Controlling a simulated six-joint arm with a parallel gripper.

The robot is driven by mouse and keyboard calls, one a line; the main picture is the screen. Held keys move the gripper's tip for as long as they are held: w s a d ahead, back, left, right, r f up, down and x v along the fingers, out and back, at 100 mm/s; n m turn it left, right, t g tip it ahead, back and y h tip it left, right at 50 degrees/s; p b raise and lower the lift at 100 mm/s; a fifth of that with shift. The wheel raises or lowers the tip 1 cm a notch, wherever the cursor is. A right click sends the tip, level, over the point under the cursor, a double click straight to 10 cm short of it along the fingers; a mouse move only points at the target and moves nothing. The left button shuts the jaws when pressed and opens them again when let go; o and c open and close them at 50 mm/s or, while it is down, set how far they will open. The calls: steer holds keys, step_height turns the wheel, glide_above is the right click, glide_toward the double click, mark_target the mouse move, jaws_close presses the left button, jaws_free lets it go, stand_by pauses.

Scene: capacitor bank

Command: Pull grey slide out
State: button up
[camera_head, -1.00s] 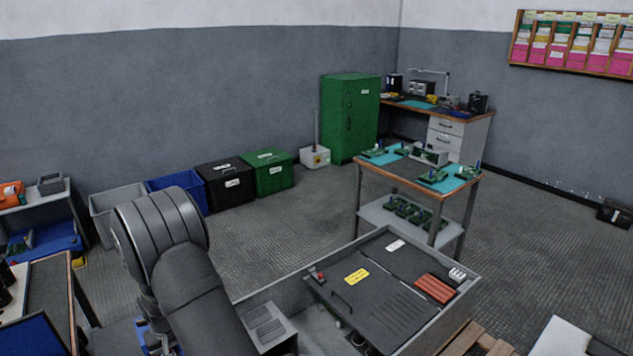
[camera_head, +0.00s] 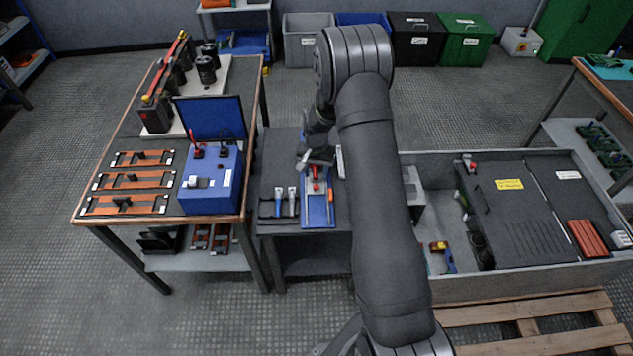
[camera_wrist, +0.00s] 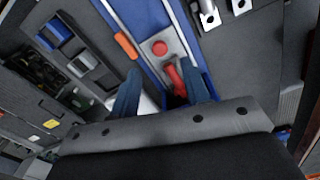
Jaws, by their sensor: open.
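My gripper (camera_head: 317,157) is above the small dark stand, near the far end of a blue tray (camera_head: 318,214). In the wrist view its fingers (camera_wrist: 160,68) are apart, with nothing clearly held between them. A red-handled tool (camera_wrist: 174,75) and a round red knob (camera_wrist: 160,48) lie in the tray, in front of the fingers. I cannot tell for sure which part is the grey slide.
Copper-coloured bars (camera_head: 125,204) lie on the left table.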

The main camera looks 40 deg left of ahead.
mark_target(316, 186)
step_height(316, 186, down, 6)
steer(key=shift+r, duration=0.15)
steer(key=shift+c, duration=0.4)
